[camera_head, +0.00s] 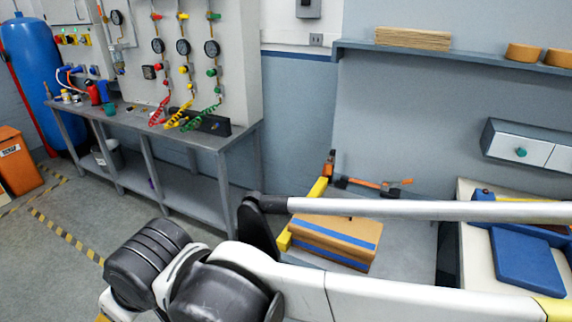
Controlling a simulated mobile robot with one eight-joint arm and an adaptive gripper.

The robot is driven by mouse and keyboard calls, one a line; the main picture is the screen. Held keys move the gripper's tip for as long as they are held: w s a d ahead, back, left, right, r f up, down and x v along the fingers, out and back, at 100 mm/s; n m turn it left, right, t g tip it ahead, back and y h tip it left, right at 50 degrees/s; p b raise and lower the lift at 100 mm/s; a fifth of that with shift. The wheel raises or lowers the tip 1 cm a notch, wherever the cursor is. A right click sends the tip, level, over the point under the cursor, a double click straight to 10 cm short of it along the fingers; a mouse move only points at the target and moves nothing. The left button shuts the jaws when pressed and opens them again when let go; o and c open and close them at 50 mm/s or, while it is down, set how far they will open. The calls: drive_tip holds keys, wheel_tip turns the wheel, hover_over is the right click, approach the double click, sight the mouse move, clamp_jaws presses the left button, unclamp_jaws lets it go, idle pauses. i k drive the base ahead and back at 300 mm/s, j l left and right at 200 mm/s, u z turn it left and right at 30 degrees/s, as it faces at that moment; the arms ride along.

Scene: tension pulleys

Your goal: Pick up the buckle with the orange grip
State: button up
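A black tool with an orange bar (366,183) lies at the back of a grey bench right of centre, beyond my arm. An orange and black upright piece (328,165) stands at its left end; I cannot tell whether the two are joined. Either may be the buckle with the orange grip; they are too small to be sure. My arm's white and black links cross the lower part of the view in front of the bench. My gripper is out of view.
A tan block with blue stripes (333,240) sits on the grey bench (405,245), beside a yellow bar (317,189). At right, a blue pad (527,262) lies on a pale worktop. A gauge panel and metal table (222,142) stand at left. Floor shows at lower left.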

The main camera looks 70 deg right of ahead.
sight(329, 167)
drive_tip(key=i+z, duration=0.25)
drive_tip(key=i, duration=0.25)
drive_tip(key=i+z, duration=0.3)
drive_tip(key=i, duration=0.2)
drive_tip(key=i+j+z, duration=0.25)
drive_tip(key=i, duration=0.25)
drive_tip(key=i+j+z, duration=0.3)
drive_tip(key=i, duration=0.15)
drive_tip(key=i+l+z, duration=0.25)
drive_tip(key=z, duration=0.25)
drive_tip(key=i+l+z, duration=0.1)
drive_tip(key=i+z, duration=0.15)
drive_tip(key=z, duration=0.2)
drive_tip(key=i+z, duration=0.3)
drive_tip(key=z, duration=0.2)
drive_tip(key=i+z, duration=0.3)
drive_tip(key=z, duration=0.2)
drive_tip(key=i+j+z, duration=0.25)
drive_tip(key=z, duration=0.25)
drive_tip(key=i+z, duration=0.4)
drive_tip(key=i+j+z, duration=0.2)
drive_tip(key=i+z, duration=0.25)
